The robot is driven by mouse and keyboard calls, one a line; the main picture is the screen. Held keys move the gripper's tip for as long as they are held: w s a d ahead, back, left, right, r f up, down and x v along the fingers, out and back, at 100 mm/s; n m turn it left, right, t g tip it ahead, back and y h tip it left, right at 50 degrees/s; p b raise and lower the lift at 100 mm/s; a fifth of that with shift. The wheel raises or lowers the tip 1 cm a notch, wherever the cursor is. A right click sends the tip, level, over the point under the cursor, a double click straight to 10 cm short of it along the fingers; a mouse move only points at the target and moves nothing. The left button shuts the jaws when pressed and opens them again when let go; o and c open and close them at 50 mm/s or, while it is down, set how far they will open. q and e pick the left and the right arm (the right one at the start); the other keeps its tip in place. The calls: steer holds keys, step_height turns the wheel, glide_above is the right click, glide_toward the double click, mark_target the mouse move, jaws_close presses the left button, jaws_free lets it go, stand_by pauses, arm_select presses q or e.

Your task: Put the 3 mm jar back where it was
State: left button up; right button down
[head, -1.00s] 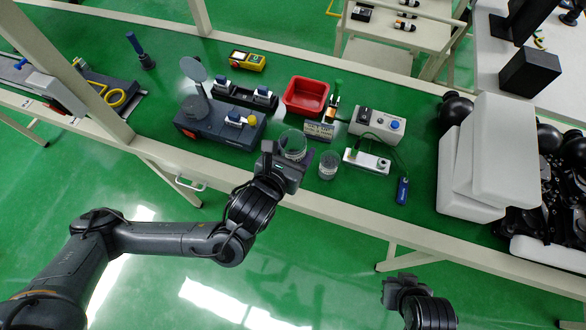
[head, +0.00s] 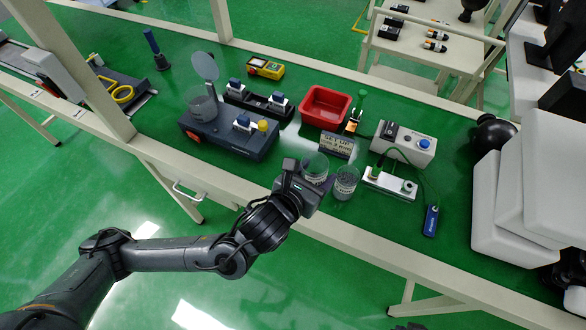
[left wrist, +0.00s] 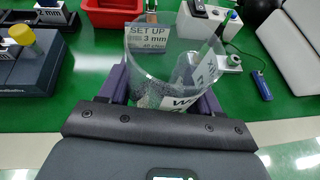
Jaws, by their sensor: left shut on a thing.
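My left gripper (head: 307,188) is shut on a clear glass jar (head: 316,167) over the front part of the green table. In the left wrist view the purple fingers stand on both sides of this jar (left wrist: 150,72). Whether its base touches the table is hidden. A second glass jar (head: 345,183) with a pale label and grey contents stands close to its right. In the left wrist view a label with dark letters, partly "mm", shows through the glass; whose label it is I cannot tell. My right gripper shows only as a dark sliver (head: 407,326) at the bottom edge.
A sign (left wrist: 148,37) reading "SET UP 3 mm" stands behind the held jar. A blue-grey device (head: 232,140) with a round disc is at left. A red bin (head: 325,106) stands behind. A white switch box (head: 404,143) and a cabled strip (head: 390,184) lie at right.

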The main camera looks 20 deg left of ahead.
arm_select(q)
steer(key=w+a+f, duration=0.3)
steer(key=w+a, duration=0.1)
steer(key=a, duration=0.1)
steer(key=w+a+f, duration=0.1)
steer(key=a+f, duration=0.1)
steer(key=shift+w+a+f+p, duration=0.25)
steer(key=shift+w+f+p, duration=0.05)
steer(key=shift+w+p, duration=0.1)
steer(key=shift+f+b, duration=0.8)
steer(key=shift+f, duration=1.3)
steer(key=shift+f, duration=0.15)
steer(key=o, duration=1.3)
